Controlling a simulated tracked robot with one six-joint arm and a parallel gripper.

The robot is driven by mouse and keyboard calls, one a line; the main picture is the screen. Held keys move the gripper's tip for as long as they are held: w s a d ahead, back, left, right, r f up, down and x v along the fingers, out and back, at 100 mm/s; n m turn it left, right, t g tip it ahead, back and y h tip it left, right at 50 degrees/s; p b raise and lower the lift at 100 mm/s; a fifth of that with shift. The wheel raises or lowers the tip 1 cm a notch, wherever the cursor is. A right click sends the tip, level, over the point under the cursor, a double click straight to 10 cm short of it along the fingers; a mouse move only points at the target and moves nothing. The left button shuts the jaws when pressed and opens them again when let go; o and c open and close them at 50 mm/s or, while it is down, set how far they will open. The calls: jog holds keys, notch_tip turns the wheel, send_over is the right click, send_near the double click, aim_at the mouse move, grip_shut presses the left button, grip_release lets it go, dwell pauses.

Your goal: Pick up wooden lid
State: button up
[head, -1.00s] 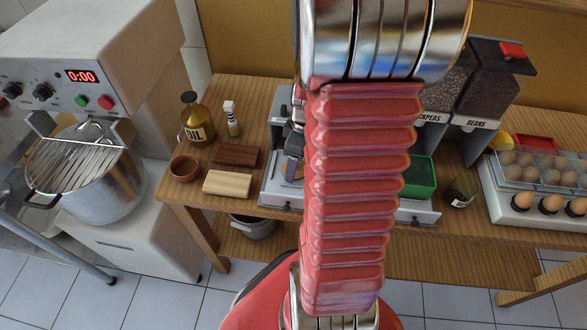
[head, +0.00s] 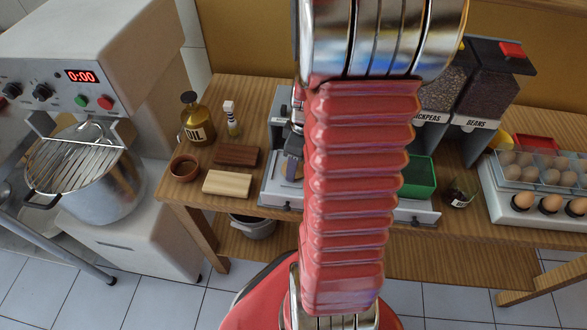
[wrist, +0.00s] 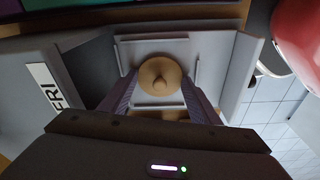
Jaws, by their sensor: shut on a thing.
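The wooden lid (wrist: 158,70), round and pale brown with a small knob in its middle, shows in the wrist view. My gripper (wrist: 160,87) has its two fingers on either side of it and is shut on it. Around the lid is a grey, square-cornered recess with pale raised strips. I cannot tell from this view whether the lid is clear of the surface below.
A grey unit (head: 272,188) stands on the wooden bench (head: 250,85). Left of it are an oil bottle (head: 196,120), a shaker (head: 232,120), a dark block (head: 236,154), a light block (head: 227,184) and a brown bowl (head: 184,168). A green tray (head: 421,178) and eggs (head: 550,204) lie right.

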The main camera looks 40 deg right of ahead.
jog(key=shift+c, duration=0.4)
notch_tip(320, 180, up, 10)
dwell(0.5)
jog(key=shift+w, duration=0.1)
dwell(0.4)
